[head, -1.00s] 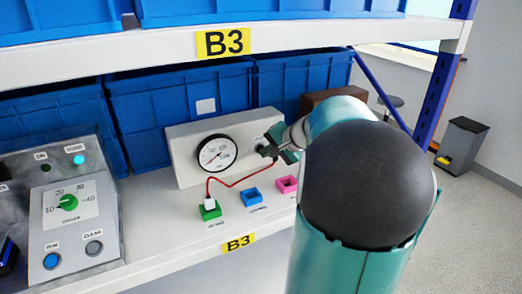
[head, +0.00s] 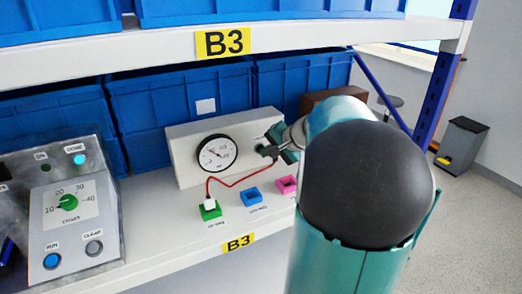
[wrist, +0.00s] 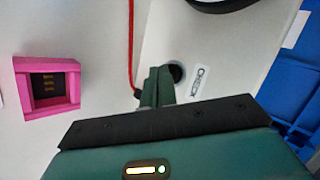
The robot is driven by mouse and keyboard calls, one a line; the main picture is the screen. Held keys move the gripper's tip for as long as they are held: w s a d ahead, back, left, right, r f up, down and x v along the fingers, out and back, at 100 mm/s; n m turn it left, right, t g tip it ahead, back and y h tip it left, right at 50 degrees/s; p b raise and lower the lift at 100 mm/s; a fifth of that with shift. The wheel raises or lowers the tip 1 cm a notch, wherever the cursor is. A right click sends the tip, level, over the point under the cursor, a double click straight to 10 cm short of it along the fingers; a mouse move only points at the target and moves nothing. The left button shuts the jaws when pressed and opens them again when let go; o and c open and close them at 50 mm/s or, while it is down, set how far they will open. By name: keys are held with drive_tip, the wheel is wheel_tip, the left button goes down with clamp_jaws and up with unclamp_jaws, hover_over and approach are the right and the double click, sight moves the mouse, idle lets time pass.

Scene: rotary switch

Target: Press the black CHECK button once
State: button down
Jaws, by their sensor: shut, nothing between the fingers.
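The white gauge box (head: 188,143) stands on the shelf with a round dial (head: 217,154) on its front. The black CHECK button (wrist: 177,72) shows in the wrist view beside its "CHECK" label (wrist: 199,80). My gripper (wrist: 160,74) is shut and empty, its fingertips right at the button and partly covering its left edge. I cannot tell whether they touch it. In the head view my gripper (head: 276,148) is at the right part of the box front, and my arm hides the area to its right.
A red cable (head: 238,183) runs from the box to a white plug in the green socket (head: 210,213). Blue (head: 251,197) and pink sockets (head: 286,185) sit in front of the box. A grey control panel (head: 75,205) stands left. Blue bins (head: 130,100) fill the back.

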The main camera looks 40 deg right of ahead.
drive_tip(key=shift+s+a, duration=0.2)
drive_tip(key=shift+s, duration=0.35)
drive_tip(key=shift+s, duration=0.1)
drive_tip(key=shift+s+a, duration=0.25)
drive_tip(key=shift+s, duration=0.5)
drive_tip(key=shift+s+a, duration=0.3)
drive_tip(key=shift+s, duration=0.45)
drive_tip(key=shift+s+a, duration=0.25)
drive_tip(key=shift+s, duration=0.5)
